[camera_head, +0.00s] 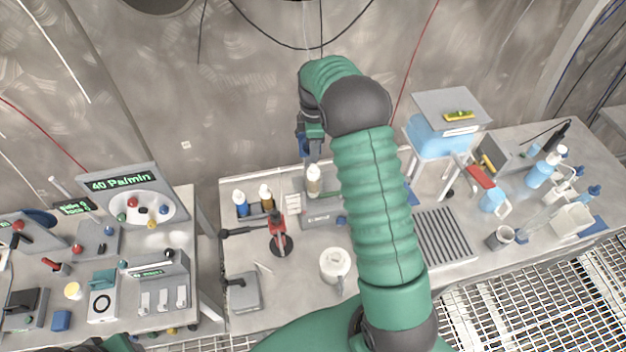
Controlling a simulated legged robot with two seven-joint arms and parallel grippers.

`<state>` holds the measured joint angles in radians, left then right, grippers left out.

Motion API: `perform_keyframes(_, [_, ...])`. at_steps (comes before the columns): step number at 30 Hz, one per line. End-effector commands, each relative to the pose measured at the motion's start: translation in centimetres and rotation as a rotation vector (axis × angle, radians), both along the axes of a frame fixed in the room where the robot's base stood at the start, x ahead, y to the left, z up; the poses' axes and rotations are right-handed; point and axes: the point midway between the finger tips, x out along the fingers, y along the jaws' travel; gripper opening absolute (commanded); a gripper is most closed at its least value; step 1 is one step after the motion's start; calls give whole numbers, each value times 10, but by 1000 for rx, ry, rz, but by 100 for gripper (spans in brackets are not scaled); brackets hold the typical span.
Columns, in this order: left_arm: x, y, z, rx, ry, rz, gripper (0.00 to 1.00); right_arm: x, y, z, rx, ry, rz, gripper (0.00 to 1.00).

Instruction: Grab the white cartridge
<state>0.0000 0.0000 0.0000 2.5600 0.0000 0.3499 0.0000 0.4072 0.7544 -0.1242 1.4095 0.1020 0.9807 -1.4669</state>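A small white cartridge (314,182) stands upright on a grey device (320,218) at the back of the middle table. My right gripper (312,156) points down just above the cartridge's top. Its fingers are small and dark, so I cannot tell whether they are apart or touch the cartridge. My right arm crosses the view and hides part of the table to the right of the cartridge. My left gripper is not in view.
Two bottles, one blue (241,205) and one brown (266,199), stand left of the device. A red-and-black stand (279,240) and a white jug (335,265) are in front. A shelf with a blue box (435,135) rises at right.

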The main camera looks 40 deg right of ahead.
Motion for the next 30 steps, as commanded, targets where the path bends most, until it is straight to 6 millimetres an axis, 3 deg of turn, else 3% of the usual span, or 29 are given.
perform_keyframes(5, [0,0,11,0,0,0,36,-1,2,-16,1,2,0,30])
perform_keyframes(9, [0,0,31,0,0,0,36,-3,4,-39,0,4,0,30])
perform_keyframes(12, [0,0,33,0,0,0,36,-2,4,-57,0,2,-2,30])
perform_keyframes(19, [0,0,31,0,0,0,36,-1,3,-63,0,-2,-1,30])
perform_keyframes(27, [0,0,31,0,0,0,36,-1,3,-63,0,-2,-1,0])
perform_keyframes(30, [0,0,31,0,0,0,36,-1,3,-63,0,-2,-1,0])
